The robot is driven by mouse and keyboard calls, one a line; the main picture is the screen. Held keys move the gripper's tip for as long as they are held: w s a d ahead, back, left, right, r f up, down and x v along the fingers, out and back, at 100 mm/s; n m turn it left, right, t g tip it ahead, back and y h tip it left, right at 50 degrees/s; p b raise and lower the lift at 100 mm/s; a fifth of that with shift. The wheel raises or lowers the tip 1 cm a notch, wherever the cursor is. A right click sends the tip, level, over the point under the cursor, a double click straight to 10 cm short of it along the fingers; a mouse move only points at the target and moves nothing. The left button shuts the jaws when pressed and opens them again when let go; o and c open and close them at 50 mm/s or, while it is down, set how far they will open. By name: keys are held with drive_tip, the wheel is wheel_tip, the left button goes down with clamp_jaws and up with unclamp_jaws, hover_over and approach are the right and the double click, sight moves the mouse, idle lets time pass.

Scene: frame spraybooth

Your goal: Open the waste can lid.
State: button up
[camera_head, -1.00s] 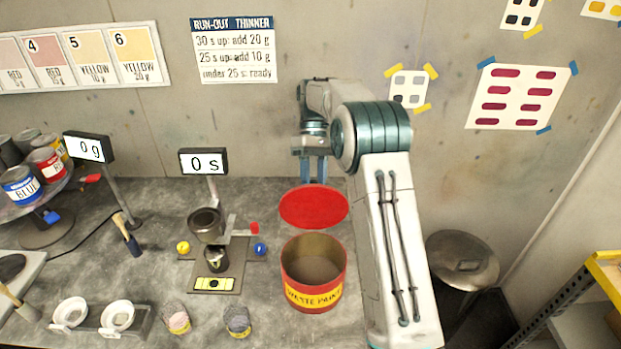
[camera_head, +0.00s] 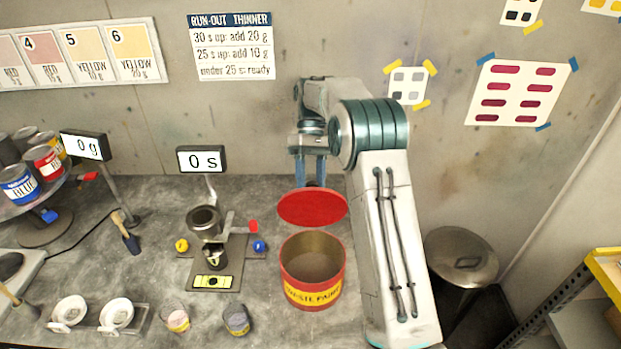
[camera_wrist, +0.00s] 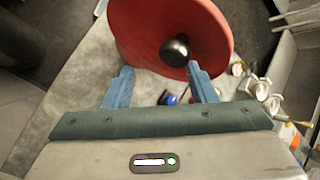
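The waste can (camera_head: 312,293) is a red can with a yellow "WASTE PAINT" label on the worktop. Its mouth is uncovered and its inside shows. The red round lid (camera_head: 312,208) stands tilted up at the can's far rim. In the wrist view the lid (camera_wrist: 150,28) shows its other face with a black knob (camera_wrist: 175,50). My gripper (camera_head: 312,180) is behind the lid, partly hidden by it. In the wrist view my gripper (camera_wrist: 160,72) has its two blue fingers apart with nothing held between them. The knob appears just beyond the fingertips; I cannot tell whether they touch the lid.
A stand with a metal cup (camera_head: 204,222) is left of the can. Two small cups (camera_head: 237,319) stand at the front. A grey lidded bin (camera_head: 462,257) is on the right, beside a yellow-edged shelf (camera_head: 606,270). The wall is close behind my arm.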

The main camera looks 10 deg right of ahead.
drive_tip(key=shift+d+r, duration=0.15)
drive_tip(key=s+d+r, duration=0.5)
drive_tip(key=d+r, duration=0.5)
drive_tip(key=shift+s+r, duration=0.15)
drive_tip(key=shift+r, duration=0.2)
